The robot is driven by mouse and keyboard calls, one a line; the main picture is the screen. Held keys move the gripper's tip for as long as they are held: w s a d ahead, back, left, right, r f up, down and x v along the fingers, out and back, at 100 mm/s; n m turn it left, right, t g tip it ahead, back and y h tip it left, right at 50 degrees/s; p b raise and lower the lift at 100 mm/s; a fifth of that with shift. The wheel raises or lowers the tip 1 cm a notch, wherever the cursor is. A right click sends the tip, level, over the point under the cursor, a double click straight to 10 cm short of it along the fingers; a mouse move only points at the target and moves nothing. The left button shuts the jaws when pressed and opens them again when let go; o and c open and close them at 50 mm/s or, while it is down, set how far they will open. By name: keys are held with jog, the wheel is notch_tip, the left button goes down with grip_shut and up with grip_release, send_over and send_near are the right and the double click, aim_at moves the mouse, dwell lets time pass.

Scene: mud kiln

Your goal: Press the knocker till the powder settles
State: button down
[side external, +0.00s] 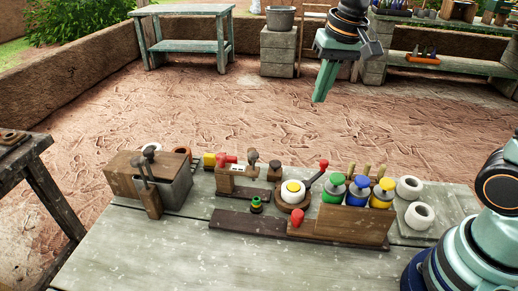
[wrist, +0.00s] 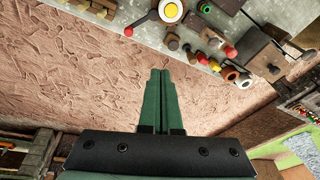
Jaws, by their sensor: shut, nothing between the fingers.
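A white round piece with a yellow centre (side external: 292,190) sits on a wooden base on the table, and it also shows at the top of the wrist view (wrist: 171,10). A dark lever with a red knob (side external: 323,164) rises beside it. A wooden block with a red part (side external: 228,160) stands to its left. I cannot tell for sure which of these is the knocker, and no powder can be made out. My gripper (side external: 320,98) is shut and empty, pointing down, high above and apart from these pieces. In the wrist view its closed fingers (wrist: 160,72) point toward the bench edge.
A wooden box with upright tools (side external: 138,170) stands at the table's left. Green, blue and yellow jars (side external: 358,189) stand behind a wooden board, with white rings (side external: 419,215) to their right. The table (side external: 150,250) is clear in front. Beyond it is open mud floor (side external: 200,110).

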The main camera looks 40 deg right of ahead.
aim_at(276, 163)
jog(key=w+a+f+m+g, duration=0.2)
jog(key=w+f, duration=0.4)
jog(key=w, duration=0.3)
jog(key=shift+a+f+m+g, duration=0.4)
jog(key=shift+a+m, duration=0.35)
jog(key=shift+m, duration=0.45)
notch_tip(276, 163, down, 14)
jog(key=shift+f, duration=0.1)
jog(key=shift+f, duration=1)
notch_tip(276, 163, up, 14)
jog(key=shift+w+r, duration=0.15)
jog(key=shift+r, duration=0.1)
